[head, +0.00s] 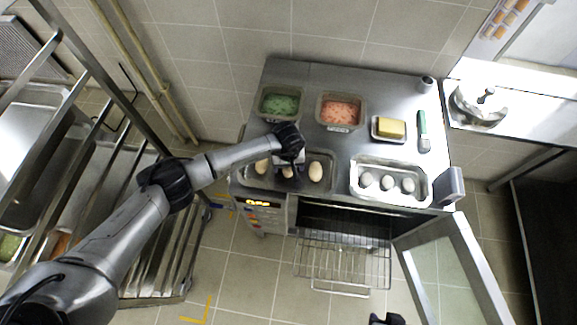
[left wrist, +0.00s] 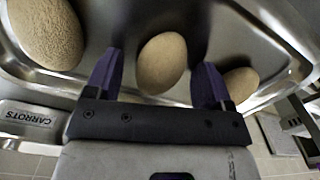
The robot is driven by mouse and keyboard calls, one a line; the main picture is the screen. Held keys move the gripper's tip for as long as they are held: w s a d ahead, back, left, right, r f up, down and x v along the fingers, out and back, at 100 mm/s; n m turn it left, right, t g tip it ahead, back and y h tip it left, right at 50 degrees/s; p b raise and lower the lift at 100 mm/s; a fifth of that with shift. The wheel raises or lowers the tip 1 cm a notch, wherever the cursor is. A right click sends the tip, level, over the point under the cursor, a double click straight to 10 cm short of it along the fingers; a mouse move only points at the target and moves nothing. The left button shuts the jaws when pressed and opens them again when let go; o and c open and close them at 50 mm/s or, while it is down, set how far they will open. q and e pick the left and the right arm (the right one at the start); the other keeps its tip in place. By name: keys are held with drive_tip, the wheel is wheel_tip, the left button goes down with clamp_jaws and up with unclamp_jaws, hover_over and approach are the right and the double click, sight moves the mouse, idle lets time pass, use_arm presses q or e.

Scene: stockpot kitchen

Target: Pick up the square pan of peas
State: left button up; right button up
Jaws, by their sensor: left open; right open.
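The square pan of peas (head: 279,103), a grey metal pan with green contents, stands at the back left of the steel worktop in the head view. My left gripper (head: 288,171) is in front of it, over a tray of brown egg-shaped items, and is open. In the left wrist view a brown item (left wrist: 161,63) shows between its spread fingers (left wrist: 155,78). I cannot tell whether they touch it. The peas pan is not visible in that view. My right gripper (head: 387,319) is only partly in view at the bottom edge of the head view, away from the worktop.
The brown items' tray (head: 328,185) lies at the front left. The carrots pan (head: 341,109) is right of the peas; its label (left wrist: 27,117) shows. A butter dish (head: 390,128), green-handled tool (head: 423,131) and egg tray (head: 389,183) stand right. The oven door (head: 451,270) hangs open.

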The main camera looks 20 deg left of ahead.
use_arm(q)
drive_tip(key=shift+c, duration=0.3)
drive_tip(key=c, duration=0.9)
drive_tip(key=shift+c, duration=0.2)
drive_tip(key=shift+r, duration=0.15)
